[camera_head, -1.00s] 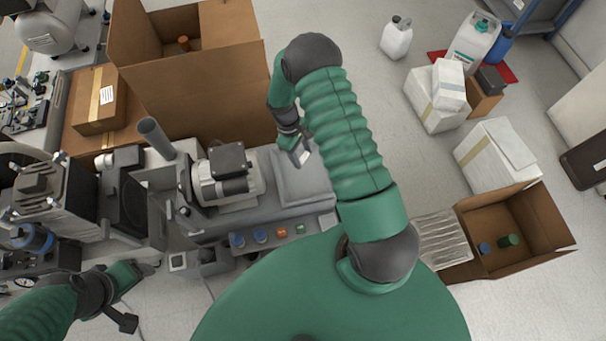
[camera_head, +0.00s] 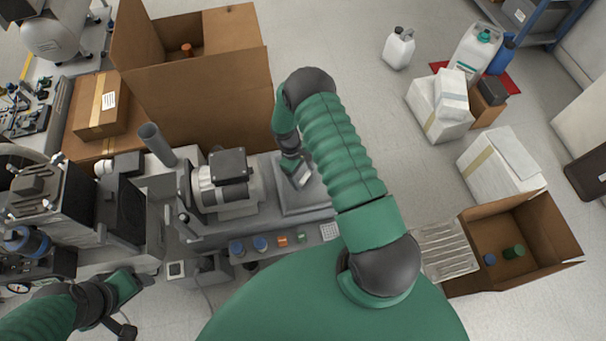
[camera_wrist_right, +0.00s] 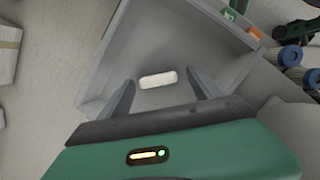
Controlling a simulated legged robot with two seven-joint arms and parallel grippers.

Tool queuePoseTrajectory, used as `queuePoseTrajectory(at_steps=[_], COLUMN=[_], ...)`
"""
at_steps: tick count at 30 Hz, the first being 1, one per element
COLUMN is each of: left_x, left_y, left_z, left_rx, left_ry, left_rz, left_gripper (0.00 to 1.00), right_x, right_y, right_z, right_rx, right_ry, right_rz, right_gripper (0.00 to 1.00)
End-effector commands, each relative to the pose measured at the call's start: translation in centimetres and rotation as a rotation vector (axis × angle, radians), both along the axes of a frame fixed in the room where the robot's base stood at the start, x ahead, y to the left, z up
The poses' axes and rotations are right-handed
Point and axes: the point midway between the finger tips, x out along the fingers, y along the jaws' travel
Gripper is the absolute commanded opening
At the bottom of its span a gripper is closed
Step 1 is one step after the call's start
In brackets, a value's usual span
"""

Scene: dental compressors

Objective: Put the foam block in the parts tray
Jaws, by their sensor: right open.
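The foam block (camera_wrist_right: 158,79) is a small white rounded bar in the right wrist view. It shows against the floor of a shallow grey tray (camera_wrist_right: 180,40), between my right gripper's two fingers, with gaps on both sides. I cannot tell whether it touches the tray floor. In the head view the tray (camera_head: 312,200) lies right of the grey motor, and my right gripper (camera_head: 302,178) is over it, open. The block is not clear there. My left gripper (camera_head: 140,283) is at lower left, away from the tray; its jaws are too small to read.
The compressor motor (camera_head: 222,182) stands left of the tray. A panel with coloured caps (camera_head: 282,240) runs along the bench front. A large cardboard box (camera_head: 200,100) stands behind. Another open box (camera_head: 515,245) is at right. Open floor (camera_head: 400,140) lies right of my right arm.

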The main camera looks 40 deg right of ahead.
Motion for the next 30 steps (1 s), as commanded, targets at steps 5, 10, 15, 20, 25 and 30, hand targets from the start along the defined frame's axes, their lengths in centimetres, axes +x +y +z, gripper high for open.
queuePoseTrajectory(at_steps=[5,10,15,20,25,30], left_x=[0.0,0.0,0.0,0.0,0.0,0.0], left_y=[0.0,0.0,0.0,0.0,0.0,0.0], left_z=[0.1,0.9,2.0,2.6,2.8,2.8], left_rx=[0.000,0.000,0.000,0.000,0.000,0.000], left_ry=[0.000,0.000,0.000,0.000,0.000,0.000], left_rz=[0.000,0.000,0.000,0.000,0.000,0.000], left_gripper=[0.72,0.72,0.72,0.72,0.72,0.72], right_x=[0.1,0.8,2.0,2.8,3.3,2.9], right_y=[0.0,0.1,0.5,0.8,1.3,5.8], right_z=[0.2,2.8,7.3,10.4,12.4,19.7], right_rx=[0.001,0.000,-0.001,0.000,-0.001,-0.007], right_ry=[-0.001,-0.003,-0.004,-0.001,-0.014,-0.150], right_rz=[0.000,0.001,0.001,0.001,-0.003,-0.049], right_gripper=[0.74,0.74,0.74,0.74,0.74,0.74])
